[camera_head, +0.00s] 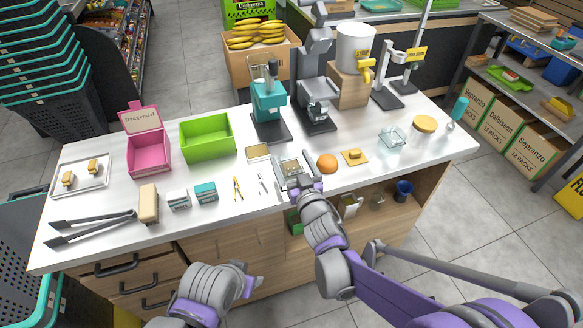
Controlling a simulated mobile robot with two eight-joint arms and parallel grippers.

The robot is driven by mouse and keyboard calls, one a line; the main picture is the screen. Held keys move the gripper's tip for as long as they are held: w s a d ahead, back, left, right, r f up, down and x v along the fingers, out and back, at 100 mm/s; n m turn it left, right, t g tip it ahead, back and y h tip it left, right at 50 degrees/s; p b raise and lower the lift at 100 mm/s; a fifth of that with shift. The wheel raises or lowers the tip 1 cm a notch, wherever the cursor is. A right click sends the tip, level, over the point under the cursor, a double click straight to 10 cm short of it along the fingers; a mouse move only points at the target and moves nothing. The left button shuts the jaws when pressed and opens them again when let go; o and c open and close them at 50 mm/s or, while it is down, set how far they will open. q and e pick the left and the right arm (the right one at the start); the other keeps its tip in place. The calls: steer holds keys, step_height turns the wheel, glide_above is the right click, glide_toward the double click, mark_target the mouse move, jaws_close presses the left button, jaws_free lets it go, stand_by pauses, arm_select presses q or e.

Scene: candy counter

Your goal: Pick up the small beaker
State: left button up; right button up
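A clear glass vessel (392,138), which looks like the small beaker, stands on the white counter toward the right, behind the orange and left of a jar. My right gripper (306,172) is over the front edge of the counter, left of the orange and well apart from this vessel. It overlaps a grey, partly see-through square item (288,167); I cannot tell whether it touches it or whether its fingers are open. My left gripper (252,284) is low in front of the drawers, away from the counter top, with its fingers unclear.
An orange (327,163) and a small board with a yellow piece (354,157) lie between my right gripper and the glass vessel. A round-lidded jar (425,126) stands close to the vessel's right. Tongs (92,228) and pink and green bins (207,137) are on the left.

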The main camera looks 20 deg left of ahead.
steer(key=c, duration=1.3)
steer(key=shift+o, duration=0.2)
steer(key=shift+r, duration=0.15)
step_height(320, 180, up, 10)
steer(key=p, duration=0.1)
steer(key=shift+f, duration=0.2)
